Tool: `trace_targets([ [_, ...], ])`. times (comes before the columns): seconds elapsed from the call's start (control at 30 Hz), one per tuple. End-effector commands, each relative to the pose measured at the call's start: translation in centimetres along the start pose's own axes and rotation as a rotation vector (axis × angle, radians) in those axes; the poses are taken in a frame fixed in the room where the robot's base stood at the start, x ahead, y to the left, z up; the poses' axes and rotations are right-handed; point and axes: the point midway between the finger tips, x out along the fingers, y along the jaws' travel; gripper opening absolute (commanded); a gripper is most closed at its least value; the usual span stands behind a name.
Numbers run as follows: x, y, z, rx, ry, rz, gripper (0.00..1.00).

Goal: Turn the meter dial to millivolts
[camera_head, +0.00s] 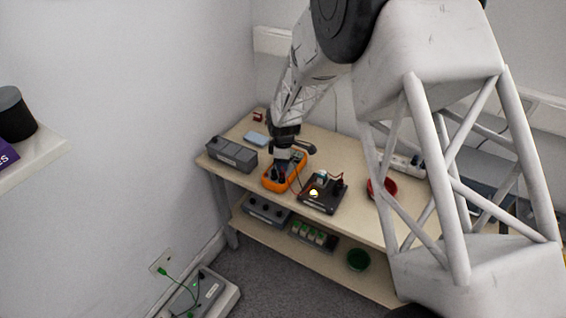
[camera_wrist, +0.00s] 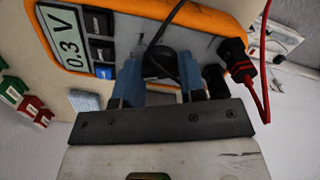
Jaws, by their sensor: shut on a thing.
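The orange meter (camera_head: 270,182) lies on the table under my gripper (camera_head: 284,168). In the wrist view, the meter's orange rim (camera_wrist: 215,18) and its display (camera_wrist: 66,38), reading 0.3 V, are visible. The black dial (camera_wrist: 158,62) sits between the two blue fingertips of my gripper (camera_wrist: 160,78), which is shut on it. A black lead crosses in front of the dial, and the dial's marks cannot be read.
A dark box with a lit lamp (camera_head: 314,193) stands close right of the meter. A grey case (camera_head: 232,154) is at its left, and a red bowl (camera_head: 388,187) is farther right.

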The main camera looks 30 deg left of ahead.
Motion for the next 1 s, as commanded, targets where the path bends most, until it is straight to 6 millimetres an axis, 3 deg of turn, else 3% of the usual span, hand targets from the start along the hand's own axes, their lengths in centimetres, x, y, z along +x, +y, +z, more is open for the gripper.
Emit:
trace_targets([
  [0.5, 0.05, -0.04, 0.00, 0.358, 0.000, 0.000, 0.14],
  [1.0, 0.01, -0.03, -0.01, 0.420, 0.000, 0.000, 0.14],
])
